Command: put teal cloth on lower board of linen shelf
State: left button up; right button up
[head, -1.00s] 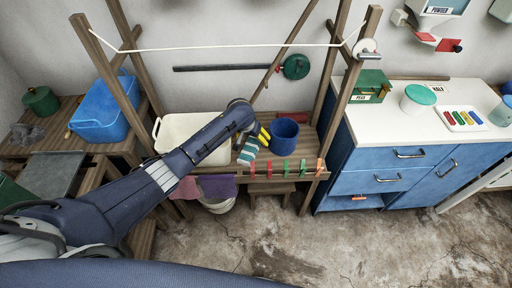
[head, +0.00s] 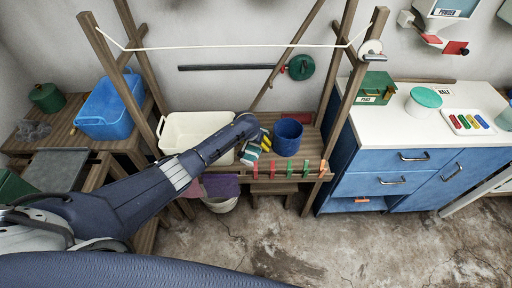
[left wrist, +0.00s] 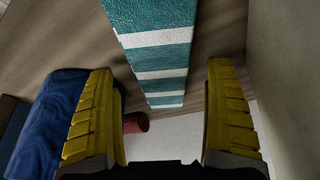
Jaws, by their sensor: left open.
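The teal cloth (head: 250,154), striped with white, lies on the wooden board of the rack, between the cream tub and the blue bucket. In the left wrist view the cloth (left wrist: 158,48) runs from the top edge down toward the space between my fingers. My left gripper (head: 261,143) is open just over the cloth, with its yellow fingers (left wrist: 160,118) on either side and apart from each other. My wrist hides part of the cloth in the head view. My right gripper is not in view. I cannot make out which piece is the linen shelf.
The cream tub (head: 176,130) stands left of the cloth, and the blue bucket (head: 288,137) right of it. A dark red roll (left wrist: 136,122) lies behind. Coloured pegs (head: 281,170) line the board's front edge. A rope (head: 230,46) spans the rack above.

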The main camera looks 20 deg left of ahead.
pick_arm(q)
jog(key=shift+x, duration=0.85)
jog(key=shift+r, duration=0.1)
jog(key=c, duration=1.4)
